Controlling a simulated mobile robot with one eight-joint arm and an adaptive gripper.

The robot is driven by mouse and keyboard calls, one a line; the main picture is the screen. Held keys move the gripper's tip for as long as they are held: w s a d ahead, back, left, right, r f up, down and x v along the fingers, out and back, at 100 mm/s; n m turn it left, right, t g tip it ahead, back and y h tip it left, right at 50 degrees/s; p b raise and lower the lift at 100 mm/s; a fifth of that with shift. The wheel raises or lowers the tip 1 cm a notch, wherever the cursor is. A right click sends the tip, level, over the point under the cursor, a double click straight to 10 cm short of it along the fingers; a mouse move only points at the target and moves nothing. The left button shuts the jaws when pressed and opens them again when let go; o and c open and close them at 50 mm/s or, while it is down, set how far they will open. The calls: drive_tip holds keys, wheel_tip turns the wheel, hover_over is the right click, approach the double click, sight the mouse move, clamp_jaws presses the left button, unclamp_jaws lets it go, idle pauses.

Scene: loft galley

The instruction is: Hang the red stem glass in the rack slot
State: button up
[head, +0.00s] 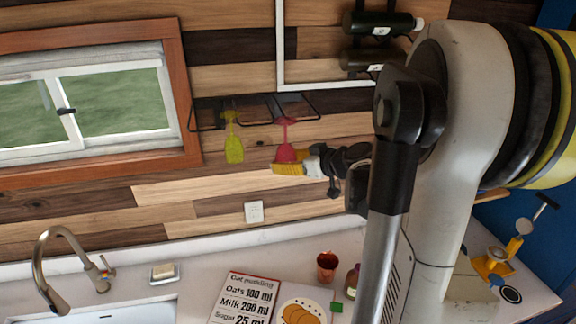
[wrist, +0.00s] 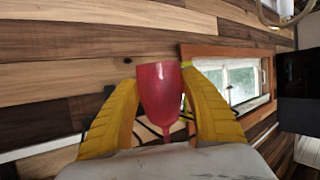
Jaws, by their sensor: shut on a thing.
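The red stem glass (head: 285,153) hangs upside down in my gripper (head: 286,168), its bowl low and its foot at the height of the wire rack (head: 247,98). In the wrist view the red glass (wrist: 158,92) sits between the two yellow fingers of my gripper (wrist: 160,88), which are shut on its bowl. The black rack is fixed to the plank wall. The glass's foot appears at the rack's right slot; I cannot tell whether it rests on the wires. A yellow-green stem glass (head: 234,150) hangs upside down in the rack, just left of the red one.
A window (head: 100,105) is left of the rack, and dark bottles (head: 383,24) are on the wall above right. Below, the counter (head: 215,262) holds a faucet (head: 46,270), a recipe board (head: 243,298) and a copper cup (head: 327,265).

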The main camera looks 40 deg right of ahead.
drive_tip(key=w+d+f, duration=0.1)
drive_tip(key=w+d, duration=0.4)
drive_tip(key=w, duration=0.5)
drive_tip(key=shift+w+f, duration=0.2)
drive_tip(key=shift+w, duration=0.05)
idle(0.5)
drive_tip(key=o, duration=1.3)
